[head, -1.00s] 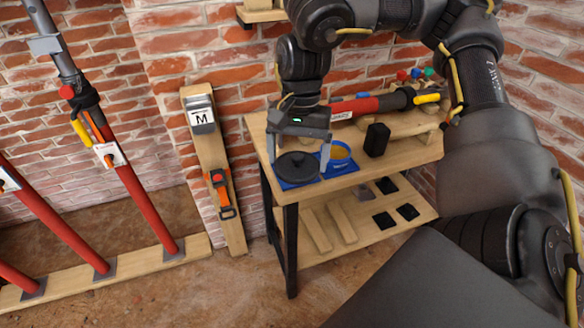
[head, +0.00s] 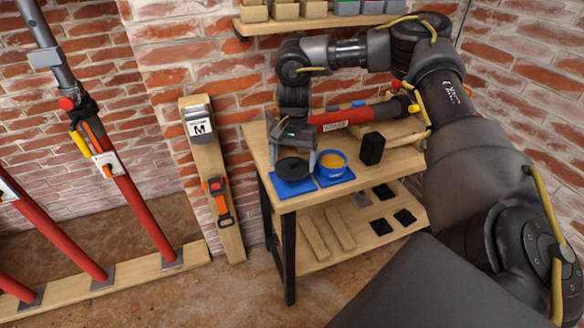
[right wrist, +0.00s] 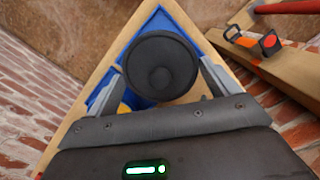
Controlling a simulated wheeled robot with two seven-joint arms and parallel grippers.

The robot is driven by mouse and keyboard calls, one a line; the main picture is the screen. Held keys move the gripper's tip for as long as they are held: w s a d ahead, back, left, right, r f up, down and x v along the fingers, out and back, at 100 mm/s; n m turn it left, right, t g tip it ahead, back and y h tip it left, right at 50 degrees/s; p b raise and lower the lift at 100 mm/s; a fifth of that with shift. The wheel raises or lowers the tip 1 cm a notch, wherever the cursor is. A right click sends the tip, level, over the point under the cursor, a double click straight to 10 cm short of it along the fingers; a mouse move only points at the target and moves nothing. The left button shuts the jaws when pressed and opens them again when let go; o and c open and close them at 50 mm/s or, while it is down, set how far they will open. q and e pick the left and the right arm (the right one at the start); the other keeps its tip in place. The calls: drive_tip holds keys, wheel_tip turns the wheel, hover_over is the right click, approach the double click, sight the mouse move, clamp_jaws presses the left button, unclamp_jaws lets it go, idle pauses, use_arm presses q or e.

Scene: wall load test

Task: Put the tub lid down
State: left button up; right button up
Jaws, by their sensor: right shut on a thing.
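The tub lid (head: 293,169) is a round black disc with a knob. It is at the left blue mat (head: 281,190) on the workbench; I cannot tell whether it touches the mat. My right gripper (head: 294,160) is shut on the lid from above, a finger on either side. The right wrist view shows the lid (right wrist: 150,75) between the fingers of the gripper (right wrist: 162,85). The blue tub (head: 323,171), open with yellow contents, stands on the right mat just right of the lid. My left gripper is not in view.
A black block (head: 372,148) stands right of the tub. A red tool (head: 350,117) lies along the bench's back. The bench's front edge (head: 350,191) is close to the mats. A wall shelf (head: 310,22) with bins hangs above my right arm.

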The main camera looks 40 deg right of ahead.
sight(292, 171)
drive_tip(key=shift+w+d+f, duration=0.1)
drive_tip(key=shift+f, duration=1.55)
drive_tip(key=shift+f, duration=0.1)
drive_tip(key=shift+f, duration=0.5)
drive_tip(key=o, duration=0.8)
drive_tip(key=shift+c, duration=0.2)
drive_tip(key=shift+r, duration=0.1)
